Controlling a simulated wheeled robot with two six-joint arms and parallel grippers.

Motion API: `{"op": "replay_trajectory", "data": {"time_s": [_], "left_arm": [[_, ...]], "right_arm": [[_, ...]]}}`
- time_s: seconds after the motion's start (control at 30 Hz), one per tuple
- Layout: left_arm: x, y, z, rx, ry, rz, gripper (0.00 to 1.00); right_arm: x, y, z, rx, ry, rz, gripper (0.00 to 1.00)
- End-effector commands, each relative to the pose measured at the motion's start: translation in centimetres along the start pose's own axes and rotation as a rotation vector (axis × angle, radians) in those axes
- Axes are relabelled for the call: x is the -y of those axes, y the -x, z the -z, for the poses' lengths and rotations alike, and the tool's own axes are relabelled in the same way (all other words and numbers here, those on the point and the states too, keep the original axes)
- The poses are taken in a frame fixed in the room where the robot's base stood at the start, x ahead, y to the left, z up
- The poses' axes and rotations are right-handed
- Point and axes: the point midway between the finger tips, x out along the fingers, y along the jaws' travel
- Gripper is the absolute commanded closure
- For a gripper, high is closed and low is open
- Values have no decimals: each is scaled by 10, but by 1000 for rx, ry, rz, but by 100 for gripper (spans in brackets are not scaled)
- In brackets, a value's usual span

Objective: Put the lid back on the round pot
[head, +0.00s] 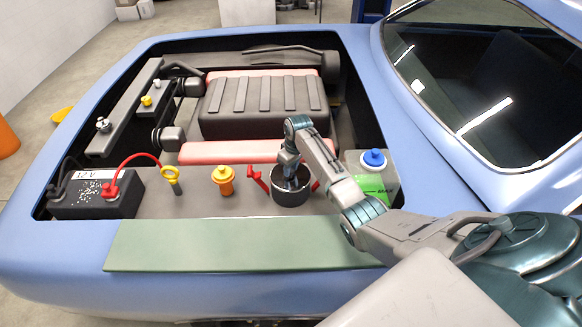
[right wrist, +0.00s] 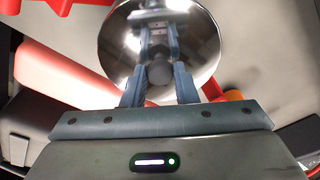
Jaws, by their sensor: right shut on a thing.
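The round pot (head: 291,197) is dark with red handles (head: 257,179) and stands on the grey ledge at the front of the car's engine bay. My right gripper (head: 291,178) points down at the pot's mouth. In the right wrist view its fingers (right wrist: 158,75) are shut on the dark knob of a shiny round metal lid (right wrist: 117,45). In the head view the gripper hides much of the lid, and I cannot tell whether the lid touches the pot's rim. My left gripper is not in view.
An orange bottle (head: 222,183) with a yellow cap stands left of the pot. A blue-capped container (head: 374,178) stands to its right. A black battery (head: 95,197) with red and black leads is at far left. A green mat (head: 230,246) covers the front edge.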

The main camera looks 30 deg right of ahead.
Motion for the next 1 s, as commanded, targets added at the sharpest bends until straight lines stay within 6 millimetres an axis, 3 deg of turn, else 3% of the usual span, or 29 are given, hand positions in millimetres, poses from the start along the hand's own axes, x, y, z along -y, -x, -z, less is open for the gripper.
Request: {"op": "replay_trajectory", "data": {"time_s": [0.23,0.27,0.37,0.57,0.7,1.0], "left_arm": [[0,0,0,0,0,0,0],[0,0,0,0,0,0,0],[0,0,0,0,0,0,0],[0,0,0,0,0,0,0],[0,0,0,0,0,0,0],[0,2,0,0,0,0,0]], "right_arm": [[0,0,0,0,0,0,98],[0,0,0,0,0,0,70],[0,0,0,0,0,0,50],[0,0,0,0,0,0,49],[0,0,0,0,0,0,27],[0,1,0,0,0,0,27]]}}
